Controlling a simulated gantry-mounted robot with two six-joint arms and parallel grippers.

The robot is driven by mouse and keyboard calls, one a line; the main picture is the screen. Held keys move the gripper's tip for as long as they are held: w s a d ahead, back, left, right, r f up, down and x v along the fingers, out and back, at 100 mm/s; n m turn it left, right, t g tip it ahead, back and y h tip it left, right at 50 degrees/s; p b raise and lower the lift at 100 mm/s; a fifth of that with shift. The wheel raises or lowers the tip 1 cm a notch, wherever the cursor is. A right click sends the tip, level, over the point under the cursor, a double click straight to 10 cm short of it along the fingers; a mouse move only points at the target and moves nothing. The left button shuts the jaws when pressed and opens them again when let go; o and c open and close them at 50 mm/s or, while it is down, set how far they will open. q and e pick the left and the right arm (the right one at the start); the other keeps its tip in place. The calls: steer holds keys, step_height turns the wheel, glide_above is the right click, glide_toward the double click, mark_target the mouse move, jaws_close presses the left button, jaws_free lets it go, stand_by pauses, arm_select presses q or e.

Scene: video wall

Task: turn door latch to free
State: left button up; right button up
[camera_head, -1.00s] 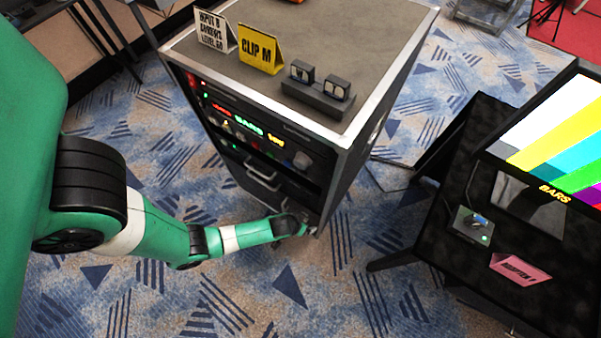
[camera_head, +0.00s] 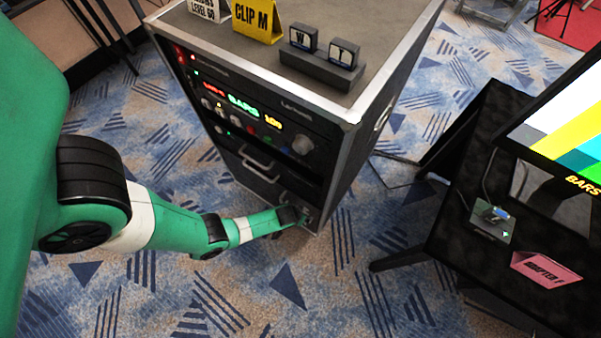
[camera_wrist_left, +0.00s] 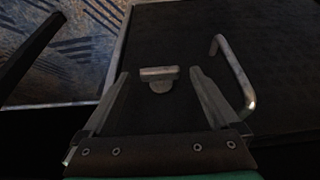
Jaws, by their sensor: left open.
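The door latch (camera_wrist_left: 159,73) is a small grey metal bar on a rounded base, set on a dark door panel (camera_wrist_left: 180,30). In the left wrist view the bar lies crosswise. My left gripper (camera_wrist_left: 160,84) is open, with one finger on either side of the latch; I cannot tell whether either touches it. In the head view, my left gripper (camera_head: 304,217) reaches the lower front right corner of the rack cabinet (camera_head: 345,165), and the latch is too small or hidden to make out. My right gripper is not in view.
A bent metal handle (camera_wrist_left: 233,75) stands out from the panel close to the right finger. The cabinet front also has a handle (camera_head: 258,165) below lit controls. A black table (camera_head: 455,225) with a pink sign (camera_head: 546,267) stands at right. Patterned carpet (camera_head: 290,290) is open in front.

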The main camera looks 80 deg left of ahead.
arm_select(q)
steer(key=shift+c, duration=0.2)
steer(key=c, duration=1.3)
steer(key=g+y, duration=0.1)
steer(key=g+y+b, duration=0.1)
steer(key=w+d+m+g+y+b, duration=0.1)
steer(key=y, duration=0.1)
steer(key=shift+f, duration=0.25)
steer(key=shift+c, duration=0.2)
steer(key=shift+r, duration=0.1)
steer(key=o, duration=1.4)
